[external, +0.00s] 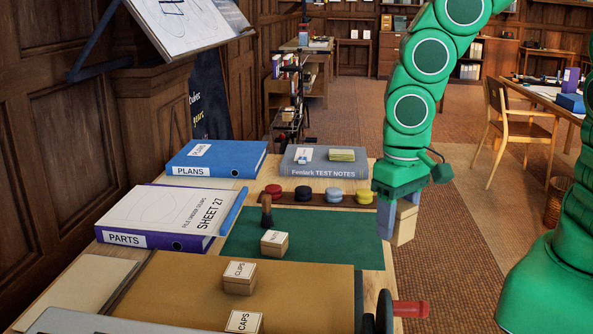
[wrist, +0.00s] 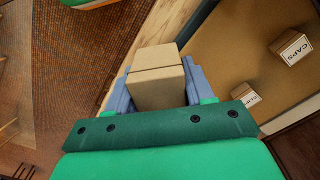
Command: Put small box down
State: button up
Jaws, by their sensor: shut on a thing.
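My gripper (external: 388,218) is shut on a small tan cardboard box (external: 405,222), held off the right edge of the table in the external view. In the wrist view the small box (wrist: 158,82) sits between the two blue-grey fingers of my gripper (wrist: 157,88), its lid seam visible and no label showing. Its underside is hidden. Similar labelled boxes stand on the table: one on the green mat (external: 340,252), a CLIPS box (external: 239,279) and a CAPS box (external: 243,321) on the tan board (external: 310,290).
A blue PLANS binder (external: 216,158), a grey TEST NOTES book (external: 325,160) and a PARTS binder (external: 170,217) lie on the table. The mat's right part is clear.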

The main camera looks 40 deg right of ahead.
jog(key=shift+s+a, duration=0.25)
jog(key=shift+a, duration=0.15)
jog(key=shift+w+a+f, duration=0.15)
jog(key=shift+w+a, duration=0.05)
jog(key=shift+a, duration=0.1)
send_near(312, 299)
jog(key=s+d+r, duration=0.3)
jog(key=d, duration=0.1)
jog(key=a+f, duration=0.1)
jog(key=w+a+f, duration=0.1)
jog(key=w+f, duration=0.1)
jog(key=f, duration=0.1)
jog(key=shift+a+f, duration=0.1)
jog(key=shift+a, duration=0.3)
jog(key=shift+w+a+f, duration=0.5)
jog(key=shift+f, duration=1.85)
jog(key=shift+f, duration=0.15)
jog(key=o, duration=1.1)
jog(key=shift+c, duration=0.2)
